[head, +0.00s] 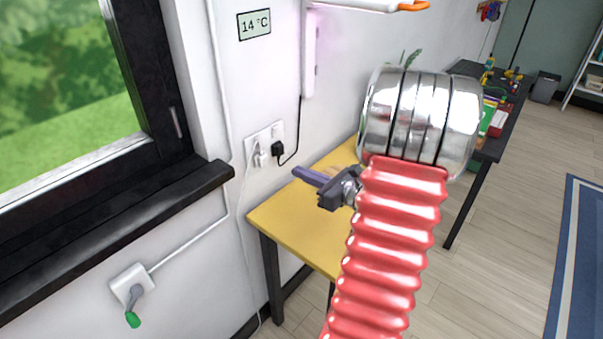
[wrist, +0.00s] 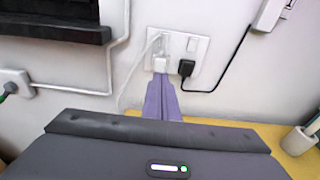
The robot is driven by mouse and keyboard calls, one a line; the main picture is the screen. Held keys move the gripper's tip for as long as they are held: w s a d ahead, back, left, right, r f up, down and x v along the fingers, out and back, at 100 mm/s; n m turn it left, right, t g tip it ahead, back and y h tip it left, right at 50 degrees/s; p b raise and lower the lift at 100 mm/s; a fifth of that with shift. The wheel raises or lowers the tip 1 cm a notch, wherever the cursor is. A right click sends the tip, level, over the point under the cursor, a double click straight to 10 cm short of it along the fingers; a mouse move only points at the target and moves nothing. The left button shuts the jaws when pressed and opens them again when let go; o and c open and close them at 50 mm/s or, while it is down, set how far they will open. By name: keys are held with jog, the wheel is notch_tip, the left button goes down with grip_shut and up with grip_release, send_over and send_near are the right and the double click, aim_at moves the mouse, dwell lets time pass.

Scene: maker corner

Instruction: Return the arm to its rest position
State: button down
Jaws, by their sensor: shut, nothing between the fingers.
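My arm, with a red ribbed sleeve and a shiny metal joint, rises through the right half of the head view. My gripper (head: 298,173) reaches out to the left of it, above the yellow table and towards the wall. Its purple fingers are shut together with nothing between them. In the wrist view the fingers of my gripper (wrist: 163,84) point at the wall, just below the double socket (wrist: 178,58) in the picture. Whether the tips touch the wall cannot be told. The arm hides much of the yellow table (head: 290,222).
A black plug (head: 278,149) with a cable sits in the wall socket. The black window sill (head: 120,225) juts out at left. A pale cup (wrist: 299,140) stands on the yellow table. A dark table (head: 495,147) with several items stands behind. The floor at right is open.

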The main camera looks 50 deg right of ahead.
dwell(0.4)
jog(key=s+a+f+n+g+y, duration=0.2)
jog(key=s+a+n+g, duration=0.15)
jog(key=a+n, duration=0.3)
jog(key=s+a+f+n+g+y, duration=0.1)
jog(key=s+a+f+n+g, duration=0.1)
jog(key=a+n+g, duration=0.5)
jog(key=s+a+f+n+g+y, duration=0.25)
jog(key=a+n, duration=0.25)
jog(key=a, duration=0.4)
jog(key=s+a+r+n+t+h, duration=0.1)
jog(key=s+a+r+n+h, duration=0.1)
jog(key=a+r+n, duration=0.5)
jog(key=s+a+r+n+h, duration=0.2)
jog(key=a+r+n+h, duration=0.2)
jog(key=a+r+n, duration=0.3)
jog(key=n, duration=0.3)
jog(key=shift+s+a+t, duration=0.15)
jog(key=shift+a+t, duration=0.2)
jog(key=shift+t, duration=0.05)
jog(key=shift+s, duration=0.15)
